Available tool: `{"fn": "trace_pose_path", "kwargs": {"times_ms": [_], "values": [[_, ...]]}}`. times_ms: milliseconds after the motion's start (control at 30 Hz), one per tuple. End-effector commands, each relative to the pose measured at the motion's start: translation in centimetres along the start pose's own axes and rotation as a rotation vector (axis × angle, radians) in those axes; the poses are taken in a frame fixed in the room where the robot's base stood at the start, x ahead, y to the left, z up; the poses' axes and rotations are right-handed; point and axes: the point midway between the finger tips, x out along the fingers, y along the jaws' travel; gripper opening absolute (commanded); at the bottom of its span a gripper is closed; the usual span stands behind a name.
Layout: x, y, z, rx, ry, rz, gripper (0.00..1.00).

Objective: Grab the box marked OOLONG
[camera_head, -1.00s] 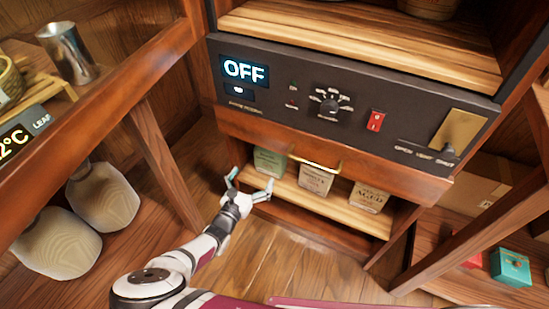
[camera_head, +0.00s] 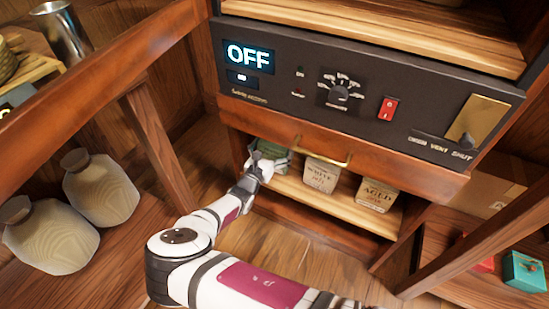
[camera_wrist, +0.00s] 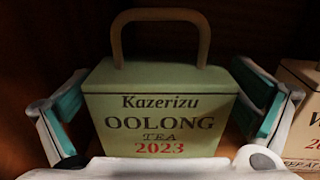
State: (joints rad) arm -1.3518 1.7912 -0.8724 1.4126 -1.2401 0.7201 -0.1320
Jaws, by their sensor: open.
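The green box marked OOLONG (camera_wrist: 160,108) fills the middle of the wrist view, upright, with a brown loop handle on top. My gripper (camera_wrist: 160,115) is open, with one teal-padded finger on each side of the box. Whether the pads touch the box cannot be told. In the head view the green box (camera_head: 275,150) is at the left end of the low shelf, partly hidden by my gripper (camera_head: 262,160).
A WHITE box (camera_head: 322,173) stands right of the green box, close to my right finger in the wrist view. An AGED box (camera_head: 377,195) is farther right. A drawer with a brass handle (camera_head: 322,158) is just above the shelf (camera_head: 340,208).

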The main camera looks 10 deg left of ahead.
Motion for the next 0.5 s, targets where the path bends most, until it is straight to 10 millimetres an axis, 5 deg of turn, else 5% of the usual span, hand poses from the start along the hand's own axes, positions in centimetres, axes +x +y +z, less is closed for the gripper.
{"fn": "trace_pose_path", "kwargs": {"times_ms": [267, 500], "values": [[0.49, 0.01, 0.05, 0.000, 0.000, 0.000, 0.98], [0.47, 0.01, 0.05, 0.000, 0.000, 0.000, 0.43]]}}
